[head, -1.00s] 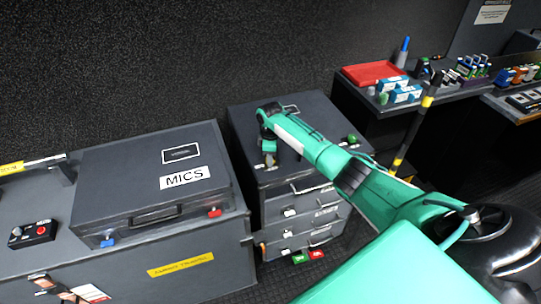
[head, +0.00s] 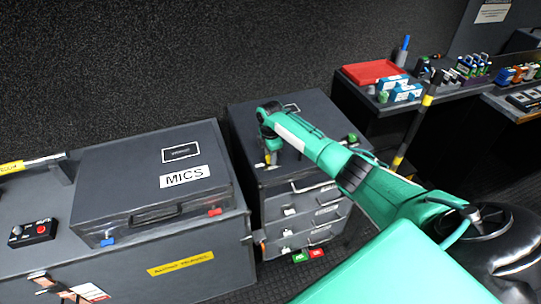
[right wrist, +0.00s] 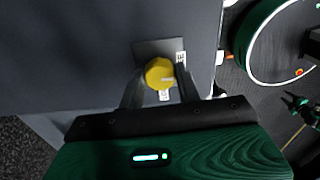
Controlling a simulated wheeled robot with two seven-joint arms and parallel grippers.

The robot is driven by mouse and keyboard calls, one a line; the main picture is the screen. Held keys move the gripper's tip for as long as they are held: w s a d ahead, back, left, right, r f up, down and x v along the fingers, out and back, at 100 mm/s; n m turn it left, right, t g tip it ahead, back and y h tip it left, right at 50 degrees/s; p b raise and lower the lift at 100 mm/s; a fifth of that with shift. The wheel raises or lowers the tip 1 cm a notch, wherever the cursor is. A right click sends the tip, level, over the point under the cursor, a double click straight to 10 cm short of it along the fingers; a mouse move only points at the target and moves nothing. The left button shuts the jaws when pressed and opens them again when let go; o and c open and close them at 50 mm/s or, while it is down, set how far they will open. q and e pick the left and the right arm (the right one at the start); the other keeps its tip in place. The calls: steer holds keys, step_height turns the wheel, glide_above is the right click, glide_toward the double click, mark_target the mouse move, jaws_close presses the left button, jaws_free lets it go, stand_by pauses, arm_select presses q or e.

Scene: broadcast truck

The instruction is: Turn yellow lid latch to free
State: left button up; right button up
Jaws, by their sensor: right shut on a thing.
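The yellow lid latch (right wrist: 159,72) is a round knob on a dark plate, with small white labels (right wrist: 181,58) beside it; their text is too small to read. In the right wrist view my right gripper (right wrist: 158,80) is shut on the latch, one finger on each side. In the head view my right gripper (head: 269,157) reaches down to the top of the dark drawer cabinet (head: 300,108), and a bit of yellow shows at its fingers. The latch is mostly hidden there. My left gripper is not in view.
A desk at the back right carries a red tray (head: 375,72) and several small items. A striped pole (head: 413,130) stands right of the cabinet.

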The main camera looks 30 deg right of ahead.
steer(key=shift+r, duration=0.1)
steer(key=o, duration=1)
step_height(320, 180, up, 14)
steer(key=b, duration=0.2)
steer(key=shift+b, duration=0.3)
